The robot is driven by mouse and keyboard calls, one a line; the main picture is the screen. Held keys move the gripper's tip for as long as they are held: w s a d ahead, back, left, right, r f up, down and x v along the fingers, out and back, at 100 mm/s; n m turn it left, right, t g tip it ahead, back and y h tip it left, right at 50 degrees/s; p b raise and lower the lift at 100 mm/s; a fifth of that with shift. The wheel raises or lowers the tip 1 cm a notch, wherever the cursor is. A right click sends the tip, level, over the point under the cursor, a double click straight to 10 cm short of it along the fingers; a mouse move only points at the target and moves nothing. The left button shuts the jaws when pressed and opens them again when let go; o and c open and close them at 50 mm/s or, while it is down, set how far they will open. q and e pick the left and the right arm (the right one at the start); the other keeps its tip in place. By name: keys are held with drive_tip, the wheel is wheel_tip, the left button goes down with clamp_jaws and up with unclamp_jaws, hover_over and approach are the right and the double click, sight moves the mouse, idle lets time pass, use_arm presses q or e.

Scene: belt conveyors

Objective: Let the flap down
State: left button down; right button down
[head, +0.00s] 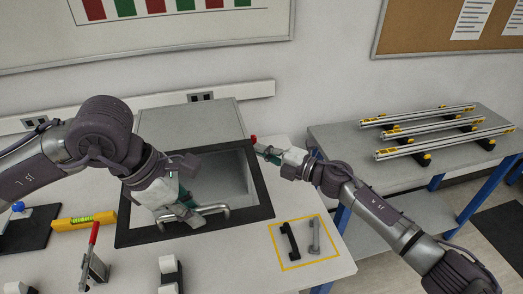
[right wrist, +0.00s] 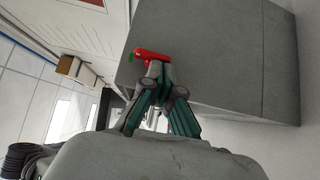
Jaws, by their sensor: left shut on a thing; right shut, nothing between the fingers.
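The grey flap (head: 190,120) stands raised behind a black-framed opening (head: 262,190) in the light tabletop. A metal bar handle (head: 222,208) is at the front of the opening. My left gripper (head: 188,212) is shut on this handle and partly hides it. A small red part (head: 253,139) is at the right edge of the flap. It also shows in the right wrist view (right wrist: 150,54), with a bit of green, against a big grey surface. My right gripper (head: 263,150) is shut and empty, its tips right at the red part (right wrist: 157,70).
A yellow-outlined square (head: 282,268) on the table holds a black handle (head: 290,241) and a grey handle (head: 314,236). A yellow level (head: 84,221) and a red-levered clamp (head: 93,240) are at left. A side table (head: 345,140) carries several metal rails.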

drive_tip(key=shift+w+f+n+t+y, duration=0.15)
drive_tip(key=shift+n+t+y, duration=0.15)
drive_tip(key=shift+n+y, duration=0.25)
idle(0.5)
drive_tip(key=n+y, duration=0.1)
drive_tip(key=n, duration=0.1)
drive_tip(key=w+f+n+y, duration=0.1)
drive_tip(key=n+y, duration=0.1)
drive_tip(key=shift+w+a+f, duration=0.1)
drive_tip(key=shift+a+f, duration=0.05)
drive_tip(key=shift+a, duration=0.05)
drive_tip(key=shift+w+a+f, duration=0.1)
drive_tip(key=shift+w+a, duration=0.05)
drive_tip(key=shift+w, duration=0.3)
drive_tip(key=shift+w+a+f, duration=0.1)
drive_tip(key=shift+w+a, duration=0.05)
drive_tip(key=shift+w, duration=0.65)
idle(1.3)
